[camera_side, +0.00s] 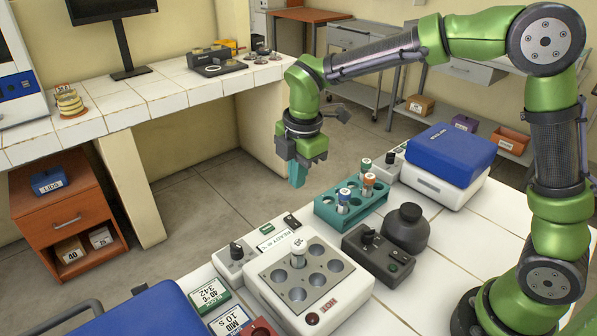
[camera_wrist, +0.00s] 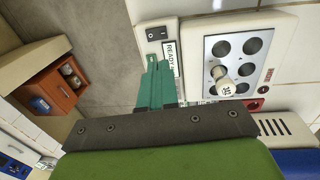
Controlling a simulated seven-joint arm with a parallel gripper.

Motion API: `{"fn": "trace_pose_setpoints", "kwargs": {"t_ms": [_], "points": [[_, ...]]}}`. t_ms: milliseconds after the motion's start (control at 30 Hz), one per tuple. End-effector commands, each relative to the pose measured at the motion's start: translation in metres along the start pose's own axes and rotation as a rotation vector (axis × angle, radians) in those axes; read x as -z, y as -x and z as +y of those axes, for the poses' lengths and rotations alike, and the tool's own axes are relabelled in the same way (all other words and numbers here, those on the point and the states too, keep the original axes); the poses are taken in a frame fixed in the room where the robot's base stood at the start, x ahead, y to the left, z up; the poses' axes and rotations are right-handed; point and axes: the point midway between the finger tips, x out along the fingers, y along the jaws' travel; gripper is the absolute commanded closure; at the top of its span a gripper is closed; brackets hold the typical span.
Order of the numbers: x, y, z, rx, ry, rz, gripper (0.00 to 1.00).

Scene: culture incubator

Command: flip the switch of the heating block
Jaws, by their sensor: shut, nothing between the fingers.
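The heating block (camera_side: 262,292) is a white box with a metal plate of round wells, in the lower middle of the side view; in the wrist view it is at upper right (camera_wrist: 284,25). One white-capped tube (camera_side: 299,250) stands in a well. A small black rocker switch (camera_side: 291,220) is on the white strip at its back edge; it also shows in the wrist view (camera_wrist: 157,32). Which way it is tipped I cannot tell. My gripper (camera_side: 298,182) has teal fingers, shut and empty, pointing down in the air above and behind the block. In the wrist view the fingertips (camera_wrist: 158,66) appear just below the switch.
A teal rack (camera_side: 325,212) with several capped tubes stands behind the block. A dark device (camera_side: 365,262) with a knob and a dark round bottle (camera_side: 406,230) are to the right. Labelled boxes (camera_side: 210,294) lie at front left.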

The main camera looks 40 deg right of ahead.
Motion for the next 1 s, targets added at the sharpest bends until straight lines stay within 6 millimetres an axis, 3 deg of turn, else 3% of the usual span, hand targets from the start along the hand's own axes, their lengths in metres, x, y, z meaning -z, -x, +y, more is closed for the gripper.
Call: {"fn": "trace_pose_setpoints", "kwargs": {"t_ms": [233,567,733,1000], "points": [[0.000,0.021,0.000,-0.001,0.001,0.000,1.00],[0.000,0.022,0.001,-0.001,0.001,0.000,1.00],[-0.007,0.023,0.015,-0.005,-0.002,0.001,1.00],[-0.007,0.022,0.016,-0.005,0.000,0.001,1.00]]}}
